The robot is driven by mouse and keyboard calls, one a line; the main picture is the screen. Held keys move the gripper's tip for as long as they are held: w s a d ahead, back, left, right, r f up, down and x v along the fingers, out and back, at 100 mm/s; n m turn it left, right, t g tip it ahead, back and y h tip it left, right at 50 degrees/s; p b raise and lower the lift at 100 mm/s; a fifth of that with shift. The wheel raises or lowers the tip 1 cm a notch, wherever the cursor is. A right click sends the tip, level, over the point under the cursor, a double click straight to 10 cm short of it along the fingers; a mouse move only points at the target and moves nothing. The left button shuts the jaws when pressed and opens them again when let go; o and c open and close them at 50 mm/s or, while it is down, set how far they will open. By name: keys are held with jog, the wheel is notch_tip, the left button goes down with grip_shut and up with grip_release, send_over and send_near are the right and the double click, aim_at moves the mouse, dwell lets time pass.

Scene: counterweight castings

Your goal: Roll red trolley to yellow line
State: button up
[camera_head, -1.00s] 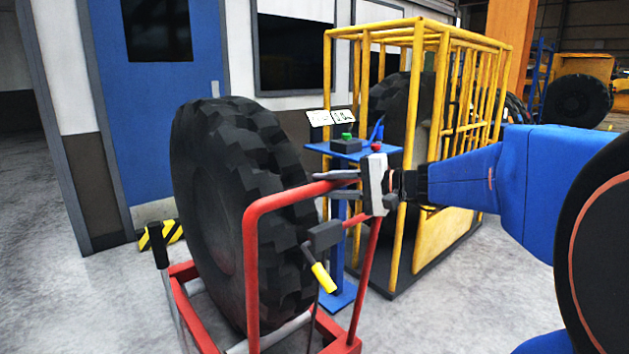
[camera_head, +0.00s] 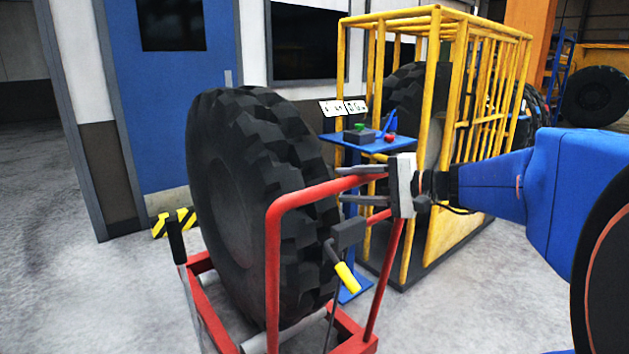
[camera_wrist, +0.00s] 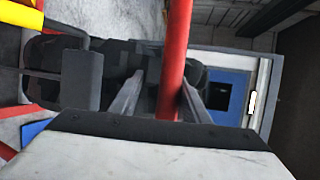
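The red trolley (camera_head: 273,265) stands in the foreground of the head view, with a large black tyre (camera_head: 240,175) upright on it. Its red handle frame rises on the right side. My gripper (camera_head: 365,185) is at the right part of the handle's top bar, one finger above and one below. In the wrist view my gripper (camera_wrist: 165,85) has its fingers apart, with the red bar (camera_wrist: 175,50) passing between them. The bar is close to the right finger, with a gap on the left. Contact cannot be told. I see no yellow floor line in these views.
A blue stand (camera_head: 370,145) with buttons is just behind the handle, and a yellow cage (camera_head: 408,170) stands behind it. A yellow-grip lever (camera_head: 347,277) hangs on the trolley. A striped block (camera_head: 175,222) lies by the blue door (camera_head: 180,120). Floor at left is clear.

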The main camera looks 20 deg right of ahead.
jog(key=shift+r, duration=0.25)
jog(key=shift+s, duration=0.1)
jog(key=shift+s+d+r, duration=0.2)
jog(key=shift+s+d, duration=0.2)
jog(key=shift+s, duration=0.05)
jog(key=v, duration=1.6)
jog(key=shift+f, duration=0.1)
